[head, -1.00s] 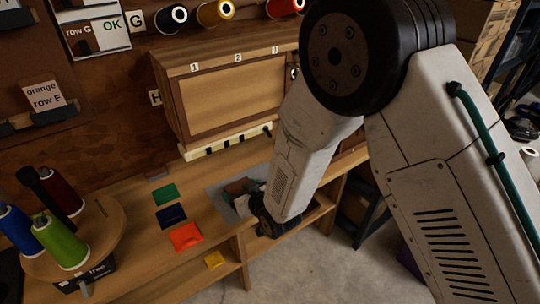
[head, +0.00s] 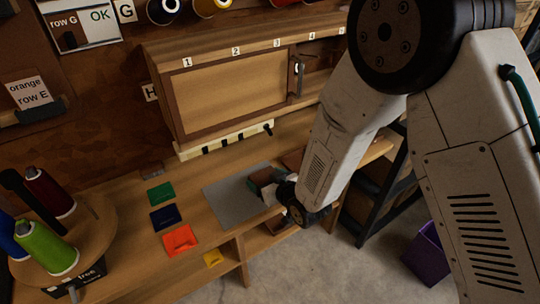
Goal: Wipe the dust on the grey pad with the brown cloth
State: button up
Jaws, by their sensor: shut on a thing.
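The grey pad (head: 225,203) lies flat on the wooden bench, and its left and middle parts are bare. My gripper (head: 272,188) is low at the pad's right end, shut on a small brown piece, which I take to be the brown cloth (head: 262,177). The cloth is by the pad's right edge; I cannot tell whether it touches the pad. My gripper and arm hide part of the pad's right end. I cannot make out dust on the visible grey surface.
A wooden cabinet (head: 225,95) overhangs behind. Thread cones stand on a round turntable (head: 95,235) at left. A purple bin (head: 428,255) is on the floor.

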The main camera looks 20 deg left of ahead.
notch_tip(320, 180, up, 3)
jog(key=shift+s+f, duration=0.1)
jog(key=shift+s, duration=0.05)
jog(key=shift+r, duration=2.65)
